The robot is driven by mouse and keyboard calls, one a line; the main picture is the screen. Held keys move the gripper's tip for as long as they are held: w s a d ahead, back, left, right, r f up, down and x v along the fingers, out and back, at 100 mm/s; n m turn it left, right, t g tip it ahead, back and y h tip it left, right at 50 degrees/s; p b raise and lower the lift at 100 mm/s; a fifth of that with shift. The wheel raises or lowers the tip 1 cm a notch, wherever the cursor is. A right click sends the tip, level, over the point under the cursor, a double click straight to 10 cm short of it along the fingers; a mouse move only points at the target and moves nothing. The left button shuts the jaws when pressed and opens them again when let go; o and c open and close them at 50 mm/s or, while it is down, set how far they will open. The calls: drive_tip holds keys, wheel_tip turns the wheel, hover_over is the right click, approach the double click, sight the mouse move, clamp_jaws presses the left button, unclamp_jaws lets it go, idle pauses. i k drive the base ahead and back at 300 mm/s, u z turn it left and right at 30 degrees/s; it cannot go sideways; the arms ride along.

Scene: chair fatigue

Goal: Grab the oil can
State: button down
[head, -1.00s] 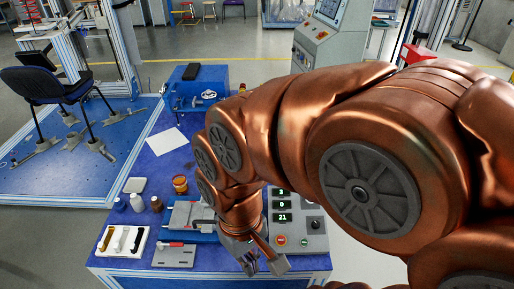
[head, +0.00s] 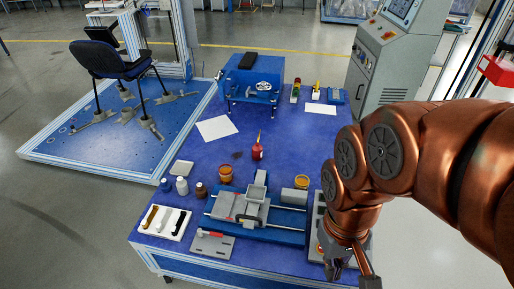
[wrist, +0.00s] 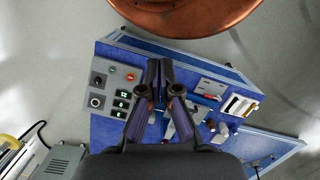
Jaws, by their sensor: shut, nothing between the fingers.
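The oil can (head: 257,152) is a small red can with a thin yellowish spout pointing up. It stands upright on the blue table (head: 190,240) near its middle, in the head view. My gripper (head: 345,264) is near the table's front right edge, over the grey control box, well apart from the can. It is to the right of the can and nearer to me. In the wrist view my gripper's fingers (wrist: 158,72) are together and hold nothing. I cannot make out the oil can in the wrist view.
A blue and grey clamp fixture (head: 252,208) lies between the can and the front edge. A blue machine (head: 253,82) is behind. Table around the can is mostly clear.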

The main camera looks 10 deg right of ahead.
sight(257, 149)
drive_tip(key=u, duration=0.55)
drive_tip(key=k, duration=1.25)
drive_tip(key=u, duration=1.2)
drive_tip(key=i, duration=1.55)
drive_tip(key=z, duration=1.05)
drive_tip(key=i, duration=0.4)
drive_tip(key=z, duration=0.5)
